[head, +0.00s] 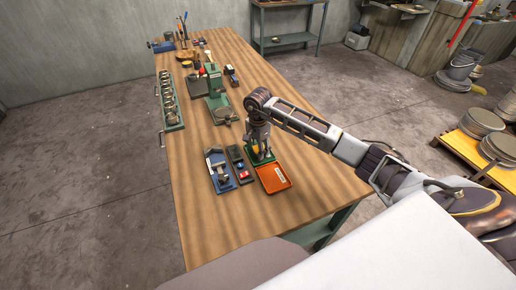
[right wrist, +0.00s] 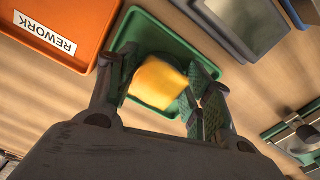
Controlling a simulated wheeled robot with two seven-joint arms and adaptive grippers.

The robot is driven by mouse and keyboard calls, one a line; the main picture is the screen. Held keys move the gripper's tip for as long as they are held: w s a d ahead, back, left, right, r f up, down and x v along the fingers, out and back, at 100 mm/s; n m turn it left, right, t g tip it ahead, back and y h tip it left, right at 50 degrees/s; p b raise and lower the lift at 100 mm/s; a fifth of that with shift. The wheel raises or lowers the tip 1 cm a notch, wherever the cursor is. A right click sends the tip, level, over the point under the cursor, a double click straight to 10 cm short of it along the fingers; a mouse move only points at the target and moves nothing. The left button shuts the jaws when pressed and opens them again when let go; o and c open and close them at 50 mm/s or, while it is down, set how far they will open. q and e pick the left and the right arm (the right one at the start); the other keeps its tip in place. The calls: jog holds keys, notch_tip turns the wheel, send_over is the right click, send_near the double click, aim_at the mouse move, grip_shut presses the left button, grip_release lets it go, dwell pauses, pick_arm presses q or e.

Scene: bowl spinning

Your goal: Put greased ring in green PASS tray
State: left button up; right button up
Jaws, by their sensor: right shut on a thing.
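My right gripper (head: 258,155) is over the green tray, at the near part of the workbench. In the right wrist view its two fingers (right wrist: 155,95) are closed about a yellow thing (right wrist: 158,82). The yellow thing is blurred, and I cannot make out a ring shape. The green tray (right wrist: 125,40) lies behind it in that view; no label shows on it. In the head view the green tray (head: 251,161) is partly hidden by the gripper. I cannot tell whether the yellow thing touches the tray. My left gripper is not in view.
An orange REWORK tray (head: 273,180) lies right beside the green tray. A dark tray (head: 240,166) and a blue tray (head: 222,183) with metal parts lie to its left. A green press (head: 215,85) and a rack of rings (head: 170,100) stand farther back.

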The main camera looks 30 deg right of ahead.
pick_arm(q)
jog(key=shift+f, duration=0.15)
pick_arm(e)
jog(key=shift+f, duration=0.1)
jog(key=o, duration=1.3)
jog(key=shift+c, duration=0.2)
jog(key=shift+r, duration=0.25)
pick_arm(q)
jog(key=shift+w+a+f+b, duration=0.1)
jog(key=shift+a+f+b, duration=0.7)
jog(key=shift+b, duration=0.15)
pick_arm(e)
notch_tip(320, 180, up, 12)
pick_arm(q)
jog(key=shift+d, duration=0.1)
pick_arm(e)
jog(key=shift+f, duration=0.1)
